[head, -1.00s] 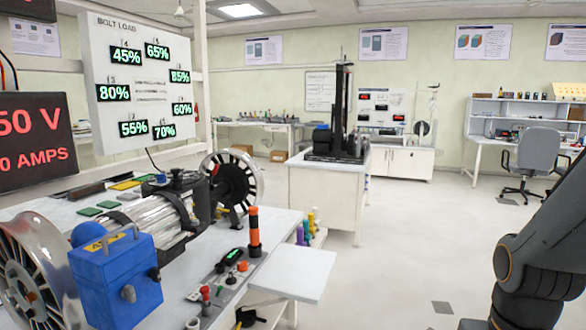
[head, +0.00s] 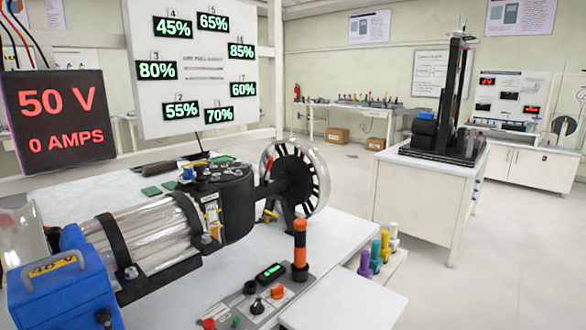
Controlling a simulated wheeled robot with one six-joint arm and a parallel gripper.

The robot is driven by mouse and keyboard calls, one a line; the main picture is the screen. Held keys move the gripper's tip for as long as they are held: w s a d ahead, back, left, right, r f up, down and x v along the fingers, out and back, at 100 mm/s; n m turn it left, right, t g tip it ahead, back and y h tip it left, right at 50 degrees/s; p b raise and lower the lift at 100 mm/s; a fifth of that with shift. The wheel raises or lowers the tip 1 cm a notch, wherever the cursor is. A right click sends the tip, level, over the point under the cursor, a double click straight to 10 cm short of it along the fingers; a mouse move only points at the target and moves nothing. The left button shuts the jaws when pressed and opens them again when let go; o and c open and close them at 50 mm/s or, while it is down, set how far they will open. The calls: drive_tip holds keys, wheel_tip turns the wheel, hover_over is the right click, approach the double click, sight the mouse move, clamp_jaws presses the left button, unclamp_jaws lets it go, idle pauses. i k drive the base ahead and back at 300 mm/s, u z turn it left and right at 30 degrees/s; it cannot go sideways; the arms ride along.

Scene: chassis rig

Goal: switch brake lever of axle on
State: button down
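An upright lever with an orange grip and black bands (head: 300,246) stands at the back end of a grey control panel (head: 243,305) on the white bench; I take it for the brake lever. It looks about vertical, and I cannot read any on or off mark. The axle assembly has a clear cylinder (head: 145,236), a dark housing (head: 228,203) and a spoked wheel (head: 295,178) at its far end. My gripper is not in view.
A blue box (head: 62,292) sits at the front left. The panel carries a small green display (head: 270,273) and several knobs. Colored pegs (head: 376,254) stand right of the bench. Open floor lies between the bench and a white cabinet (head: 425,200).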

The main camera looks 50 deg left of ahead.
sight(270, 160)
drive_tip(key=u, duration=0.45)
drive_tip(key=i, duration=0.85)
drive_tip(key=u, duration=0.75)
